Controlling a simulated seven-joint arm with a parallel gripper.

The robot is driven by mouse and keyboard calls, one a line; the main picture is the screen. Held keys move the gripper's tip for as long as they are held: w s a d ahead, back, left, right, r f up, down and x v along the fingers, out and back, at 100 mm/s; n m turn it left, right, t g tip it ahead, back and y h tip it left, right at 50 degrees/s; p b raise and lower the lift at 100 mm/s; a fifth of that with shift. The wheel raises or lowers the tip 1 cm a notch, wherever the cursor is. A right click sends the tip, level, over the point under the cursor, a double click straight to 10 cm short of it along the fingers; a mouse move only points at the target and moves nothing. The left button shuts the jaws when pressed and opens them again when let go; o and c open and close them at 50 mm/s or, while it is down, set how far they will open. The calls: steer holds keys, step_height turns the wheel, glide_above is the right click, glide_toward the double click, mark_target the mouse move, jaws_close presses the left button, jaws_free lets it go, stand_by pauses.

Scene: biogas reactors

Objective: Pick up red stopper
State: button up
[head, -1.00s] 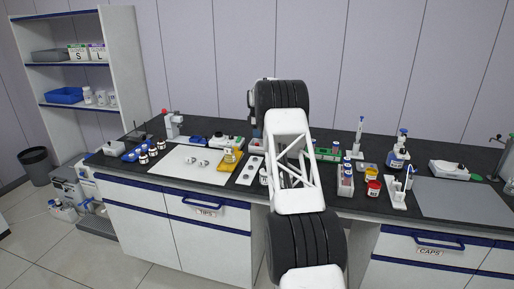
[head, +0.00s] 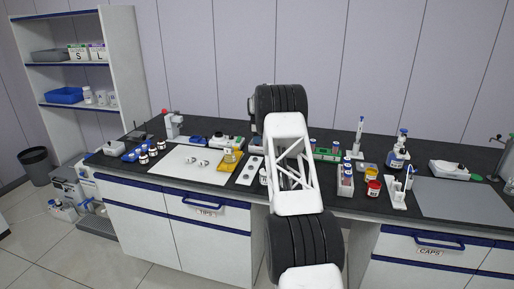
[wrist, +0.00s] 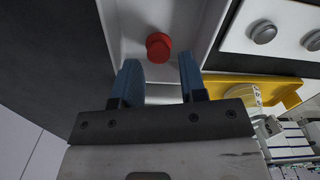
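The red stopper (wrist: 158,46) is a small round red piece on the floor of a white, shallow walled tray (wrist: 125,22) in the wrist view. My gripper (wrist: 160,78) has two blue fingers spread apart with nothing between them. The stopper lies just beyond the fingertips, roughly centred between them, and does not appear to touch either finger. In the head view my own arm covers the gripper, and I cannot make out the stopper there.
Right of the tray in the wrist view are a white plate (wrist: 250,42) with round metal buttons and a yellow tray (wrist: 288,84). In the head view the yellow tray (head: 221,167) sits left of my arm; a tube rack (head: 346,184) and red-lidded jar (head: 373,188) stand right.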

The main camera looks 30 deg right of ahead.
steer(key=shift+d+f, duration=0.1)
steer(key=shift+f, duration=1.8)
steer(key=c, duration=0.6)
